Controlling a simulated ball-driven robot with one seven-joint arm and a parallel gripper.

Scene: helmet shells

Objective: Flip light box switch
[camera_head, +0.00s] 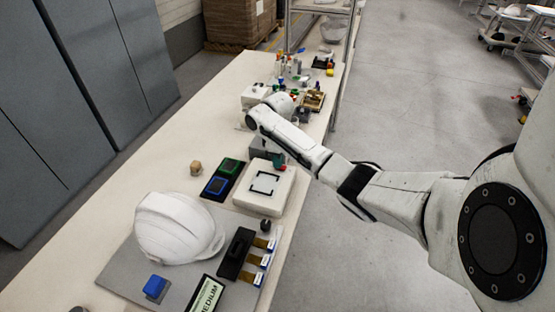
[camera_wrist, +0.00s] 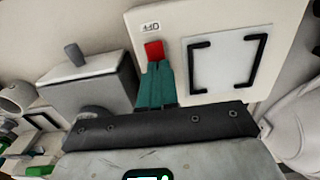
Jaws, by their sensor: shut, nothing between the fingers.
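The light box is a white box with black corner marks, on the table in the head view (camera_head: 268,200). It also fills the upper right of the wrist view (camera_wrist: 272,30). Its red switch (camera_wrist: 154,49) sits near the box's edge, beside a small label reading 0 and I. My gripper (camera_wrist: 154,68) has teal fingers, closed together and empty. The fingertips are right at the red switch and appear to touch it; exact contact is hard to tell.
A white helmet shell (camera_head: 172,228) lies on a grey board at the near end of the table. Green and blue trays (camera_head: 222,178) stand left of the light box. A grey box with a knob (camera_wrist: 90,88) is close left of my fingers. Small items clutter the far end.

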